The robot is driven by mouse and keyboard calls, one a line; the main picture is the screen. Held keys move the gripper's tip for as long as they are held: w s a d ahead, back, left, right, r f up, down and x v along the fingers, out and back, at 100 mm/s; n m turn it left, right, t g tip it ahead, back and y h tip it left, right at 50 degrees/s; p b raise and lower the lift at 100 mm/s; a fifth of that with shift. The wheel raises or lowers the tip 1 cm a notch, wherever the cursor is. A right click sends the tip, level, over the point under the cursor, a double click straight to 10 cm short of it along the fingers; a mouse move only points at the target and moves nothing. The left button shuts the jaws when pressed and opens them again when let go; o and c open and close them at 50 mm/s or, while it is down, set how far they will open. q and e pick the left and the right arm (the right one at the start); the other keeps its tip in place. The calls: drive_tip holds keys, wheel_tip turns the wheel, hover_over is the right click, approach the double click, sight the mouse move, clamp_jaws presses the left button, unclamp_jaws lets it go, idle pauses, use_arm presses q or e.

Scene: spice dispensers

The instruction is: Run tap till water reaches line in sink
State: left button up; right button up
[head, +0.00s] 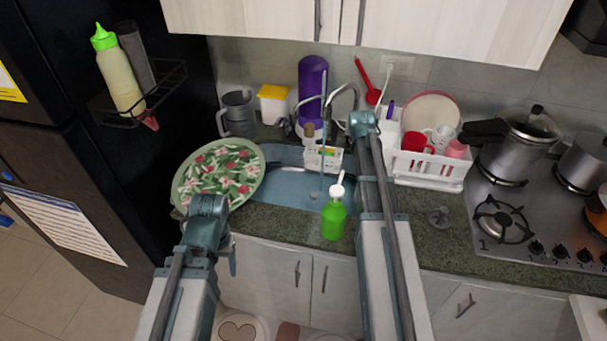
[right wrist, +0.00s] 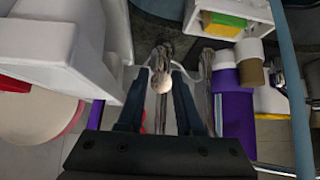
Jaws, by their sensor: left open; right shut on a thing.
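The sink (head: 278,188) is in the middle of the counter in the head view, its basin bluish with the drain visible; I cannot make out a line or the water level. The chrome tap (head: 344,88) arches behind it. A thin pale-blue vertical streak (head: 323,135) like running water drops from near the spout into the basin. My right gripper (right wrist: 163,80) is shut on the tap's handle (right wrist: 162,82), a round-ended knob between its fingers; in the head view its wrist hides the handle. My left gripper (head: 231,256) is open and empty, low in front of the counter edge.
A floral plate (head: 218,175) leans over the sink's left side. A green soap bottle (head: 334,215) stands at the front edge. A white dish rack (head: 432,170) is right of the tap, a purple bottle (head: 312,88) behind it. The stove (head: 520,210) is far right.

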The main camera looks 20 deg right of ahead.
drive_tip(key=shift+s+a+f+b, duration=0.2)
drive_tip(key=shift+s+f+b, duration=0.2)
drive_tip(key=shift+f, duration=0.25)
drive_tip(key=shift+s+a+f+b, duration=0.15)
drive_tip(key=shift+s+f+b, duration=0.05)
drive_tip(key=shift+f+b, duration=0.45)
drive_tip(key=o, duration=1.1)
drive_tip(key=shift+r, duration=0.15)
